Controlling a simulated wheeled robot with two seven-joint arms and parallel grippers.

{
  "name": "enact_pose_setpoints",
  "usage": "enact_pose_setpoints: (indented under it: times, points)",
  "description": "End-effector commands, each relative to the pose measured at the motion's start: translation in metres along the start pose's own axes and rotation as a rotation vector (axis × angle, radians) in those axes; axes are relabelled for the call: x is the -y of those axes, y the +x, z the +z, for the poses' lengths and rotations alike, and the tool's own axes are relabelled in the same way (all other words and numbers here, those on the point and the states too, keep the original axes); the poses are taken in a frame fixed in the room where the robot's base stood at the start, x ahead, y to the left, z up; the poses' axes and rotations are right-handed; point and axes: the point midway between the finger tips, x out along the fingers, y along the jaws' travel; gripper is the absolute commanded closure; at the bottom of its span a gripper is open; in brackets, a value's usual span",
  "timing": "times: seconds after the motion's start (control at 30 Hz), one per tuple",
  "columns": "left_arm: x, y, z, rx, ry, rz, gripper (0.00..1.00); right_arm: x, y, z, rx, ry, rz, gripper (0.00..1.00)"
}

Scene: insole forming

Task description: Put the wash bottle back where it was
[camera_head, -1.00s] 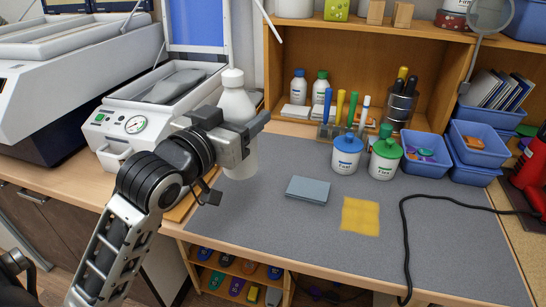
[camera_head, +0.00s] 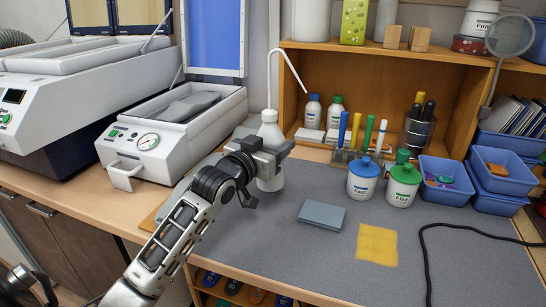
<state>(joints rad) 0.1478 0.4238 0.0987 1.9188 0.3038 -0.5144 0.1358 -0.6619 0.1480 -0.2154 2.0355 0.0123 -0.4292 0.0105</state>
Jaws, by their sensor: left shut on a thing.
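The white wash bottle (camera_head: 270,131) stands upright, with a long thin spout tube that rises from its cap and bends over to the right. My left gripper (camera_head: 270,157) is shut around the bottle's body at mid height. The bottle is at the left end of the grey mat (camera_head: 270,230), just right of the small white press with a gauge. I cannot tell whether its base touches the surface. My right gripper is not in view.
The white press (camera_head: 160,140) stands close on the left. A blue-lidded tub (camera_head: 362,182) and a green-lidded tub (camera_head: 403,187) stand right of the bottle. A grey block (camera_head: 322,215) and a yellow cloth (camera_head: 377,245) lie on the mat. The wooden shelf (camera_head: 290,85) is behind.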

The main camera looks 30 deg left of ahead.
Motion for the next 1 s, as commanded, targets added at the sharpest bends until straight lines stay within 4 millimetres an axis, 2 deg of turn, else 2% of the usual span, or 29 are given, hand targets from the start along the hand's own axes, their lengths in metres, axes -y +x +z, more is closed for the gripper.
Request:
enact_pose_setpoints:
  times: [0.3,0.7,0.73,0.77,0.8,1.0]
  points:
    - [0.002,0.005,0.033,-0.004,0.001,0.000,0.81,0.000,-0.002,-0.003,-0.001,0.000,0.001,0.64]
    - [0.002,0.005,0.038,-0.005,0.002,0.000,0.81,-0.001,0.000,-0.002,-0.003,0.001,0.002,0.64]
    - [0.002,0.004,0.039,0.001,0.001,0.000,0.33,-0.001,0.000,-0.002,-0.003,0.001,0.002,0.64]
    - [0.002,0.004,0.039,0.001,0.001,0.000,0.25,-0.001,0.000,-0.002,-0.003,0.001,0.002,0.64]
    - [0.002,0.004,0.039,0.001,0.001,0.000,0.20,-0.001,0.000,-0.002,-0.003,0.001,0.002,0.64]
    - [0.002,0.004,0.039,0.001,0.001,0.000,0.20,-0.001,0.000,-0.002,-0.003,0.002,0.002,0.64]
